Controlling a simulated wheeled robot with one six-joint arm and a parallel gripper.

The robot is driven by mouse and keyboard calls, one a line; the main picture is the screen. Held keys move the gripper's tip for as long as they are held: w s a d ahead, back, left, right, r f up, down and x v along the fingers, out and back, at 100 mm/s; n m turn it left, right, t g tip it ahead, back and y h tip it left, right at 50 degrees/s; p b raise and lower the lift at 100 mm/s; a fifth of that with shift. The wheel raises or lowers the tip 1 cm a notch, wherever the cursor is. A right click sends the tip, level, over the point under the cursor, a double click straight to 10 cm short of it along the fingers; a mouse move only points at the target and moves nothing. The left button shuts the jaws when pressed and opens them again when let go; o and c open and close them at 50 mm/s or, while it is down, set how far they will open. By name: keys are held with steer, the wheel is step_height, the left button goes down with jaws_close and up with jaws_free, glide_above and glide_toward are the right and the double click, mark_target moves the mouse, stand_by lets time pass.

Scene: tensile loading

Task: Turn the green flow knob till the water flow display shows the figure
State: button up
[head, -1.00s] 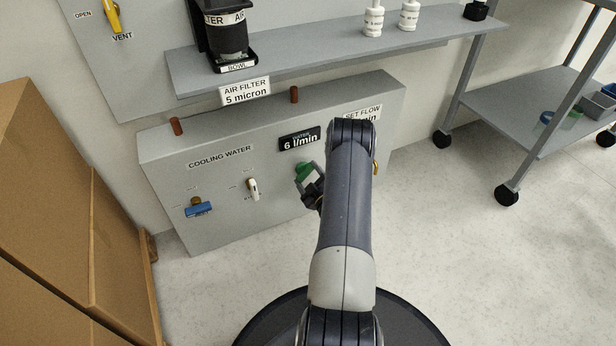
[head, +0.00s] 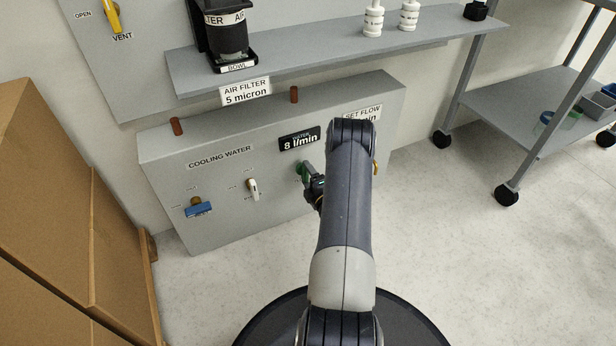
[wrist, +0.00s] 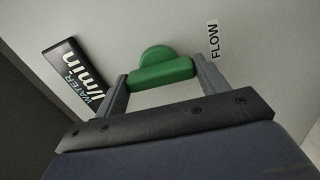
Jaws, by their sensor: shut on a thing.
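The green flow knob (wrist: 160,74) is on the front of the grey cooling water panel (head: 230,222). My gripper (wrist: 161,80) has a finger on each side of the knob's bar and is shut on it. In the head view the green knob (head: 303,171) shows only in part, beside my gripper (head: 312,178) and arm. The black water flow display (head: 299,139) above the knob reads 8 l/min. In the wrist view the display (wrist: 75,75) is cut off and its figure is hidden. The set flow label (head: 364,113) is partly covered by my arm, so its figure is hidden.
A blue-handled valve (head: 198,208) and a white lever (head: 253,188) sit left of the knob on the panel. A shelf (head: 330,52) with an air filter (head: 228,42) is above. Cardboard boxes (head: 45,200) stand left, a wheeled cart (head: 520,110) right. Floor at right is clear.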

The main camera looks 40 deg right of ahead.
stand_by(0.3)
steer(key=o, duration=1)
steer(key=p+v, duration=0.3)
steer(key=v, duration=0.7)
steer(key=shift+s+a, duration=0.2)
steer(key=shift+s, duration=0.1)
steer(key=shift+w, duration=0.1)
steer(key=b+x, duration=0.3)
steer(key=x, duration=0.7)
steer(key=shift+w+d, duration=0.2)
steer(key=shift+w, duration=0.15)
steer(key=shift+s, duration=0.1)
